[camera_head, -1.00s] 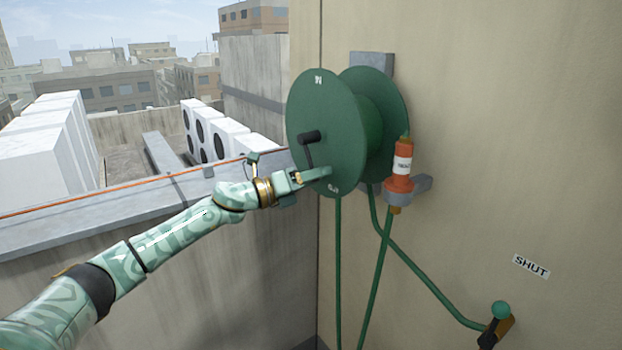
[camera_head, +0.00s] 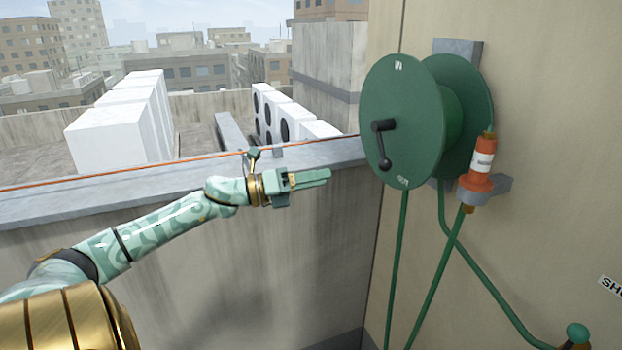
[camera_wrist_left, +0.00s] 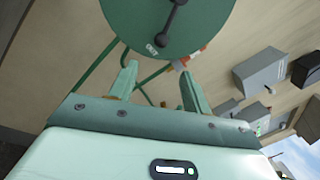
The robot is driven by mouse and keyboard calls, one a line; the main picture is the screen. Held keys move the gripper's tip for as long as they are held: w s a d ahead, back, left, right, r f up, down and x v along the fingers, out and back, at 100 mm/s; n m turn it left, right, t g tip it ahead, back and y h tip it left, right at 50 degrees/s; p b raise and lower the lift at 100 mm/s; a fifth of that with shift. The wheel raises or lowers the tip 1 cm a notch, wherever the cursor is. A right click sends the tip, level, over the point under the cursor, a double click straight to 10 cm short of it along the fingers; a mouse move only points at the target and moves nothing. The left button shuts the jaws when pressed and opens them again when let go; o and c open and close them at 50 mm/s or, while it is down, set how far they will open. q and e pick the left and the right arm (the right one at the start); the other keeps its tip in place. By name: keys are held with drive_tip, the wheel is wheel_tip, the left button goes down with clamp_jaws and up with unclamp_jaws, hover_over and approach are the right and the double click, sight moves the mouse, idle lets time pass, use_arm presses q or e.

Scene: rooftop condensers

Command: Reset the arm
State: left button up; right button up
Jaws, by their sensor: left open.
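My left gripper (camera_head: 312,180) is at the end of my pale green patterned left arm, left of the green hose reel and apart from it. In the left wrist view its two fingers (camera_wrist_left: 157,82) are spread with nothing between them. The reel (camera_head: 407,122) hangs on the beige wall, with a black crank handle (camera_head: 383,145) on its face. The handle also shows in the left wrist view (camera_wrist_left: 170,22). My right gripper does not show.
An orange and white nozzle (camera_head: 482,163) sits in a grey wall bracket right of the reel. Green hoses hang below. A valve with a green knob (camera_head: 577,333) is at the lower right. A parapet (camera_head: 60,205) runs behind my arm, with white condensers (camera_head: 120,125) beyond.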

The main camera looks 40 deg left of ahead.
use_arm(q)
drive_tip(key=shift+s+a, duration=0.2)
drive_tip(key=shift+s, duration=0.1)
idle(0.4)
